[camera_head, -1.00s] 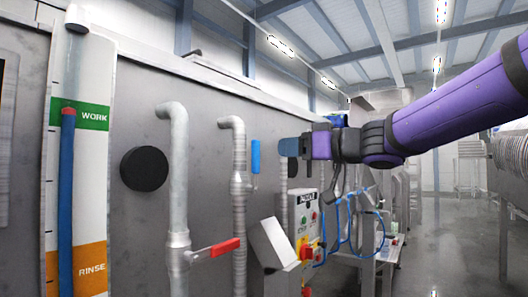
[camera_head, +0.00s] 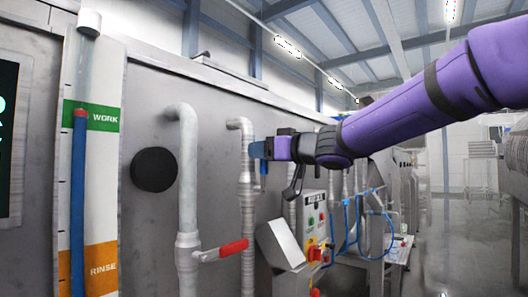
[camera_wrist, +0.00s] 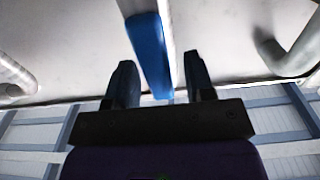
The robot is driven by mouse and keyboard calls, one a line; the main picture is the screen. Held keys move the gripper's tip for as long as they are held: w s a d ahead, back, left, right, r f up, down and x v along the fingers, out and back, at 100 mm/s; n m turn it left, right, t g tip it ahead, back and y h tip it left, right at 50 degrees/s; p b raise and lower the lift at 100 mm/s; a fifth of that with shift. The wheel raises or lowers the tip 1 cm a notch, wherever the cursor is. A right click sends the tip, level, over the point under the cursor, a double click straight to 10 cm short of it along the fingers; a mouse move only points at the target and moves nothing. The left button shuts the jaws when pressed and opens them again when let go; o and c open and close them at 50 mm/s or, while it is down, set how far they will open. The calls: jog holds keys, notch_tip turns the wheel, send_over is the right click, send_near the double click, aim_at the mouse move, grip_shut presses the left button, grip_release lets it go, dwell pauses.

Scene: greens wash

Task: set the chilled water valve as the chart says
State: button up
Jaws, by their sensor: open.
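The blue valve handle (camera_wrist: 150,55) lies between the two open fingers of my gripper (camera_wrist: 160,75) in the wrist view. Gaps show on both sides of it there. In the head view my gripper (camera_head: 258,150) is at the corrugated pipe (camera_head: 247,195) and covers most of this handle. A little blue shows below the fingers. A sight tube at the left holds a blue column (camera_head: 78,190) with a red top, level with the green WORK band (camera_head: 106,119). The orange RINSE band (camera_head: 103,268) is lower.
A red-handled valve (camera_head: 234,248) sits on the smooth pipe (camera_head: 188,170), its handle pointing right. A black disc (camera_head: 154,169) is on the wall. A control box (camera_head: 312,225) stands right of the pipes. A dark display (camera_head: 8,140) is cut off at the left edge.

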grip_shut()
